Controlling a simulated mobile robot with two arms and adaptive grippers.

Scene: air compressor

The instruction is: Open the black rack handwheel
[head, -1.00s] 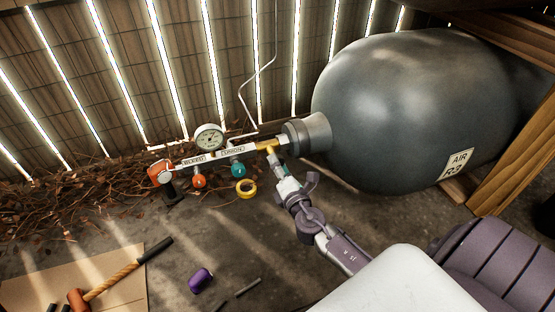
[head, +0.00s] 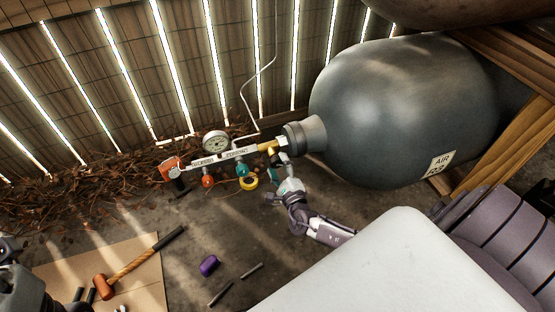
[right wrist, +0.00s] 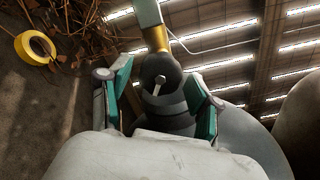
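In the right wrist view a dark round knob with a pale bar across its face (right wrist: 158,80), apparently the black rack handwheel, sits below a brass fitting (right wrist: 176,48). My right gripper (right wrist: 162,90) is open, with one teal-padded finger on each side of the knob and gaps visible. In the head view my right gripper (head: 279,180) is just below the brass fitting near the tank's neck; the handwheel is not clearly distinguishable there. Part of my left arm (head: 18,290) shows at the lower left edge; its fingers cannot be made out.
The large grey tank (head: 405,110) lies behind the right gripper. The manifold (head: 228,155) carries a gauge (head: 216,142), an orange knob (head: 208,181) and a teal knob (head: 243,170). Yellow tape (head: 249,182), a purple object (head: 209,265) and a hammer (head: 130,268) lie on the ground.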

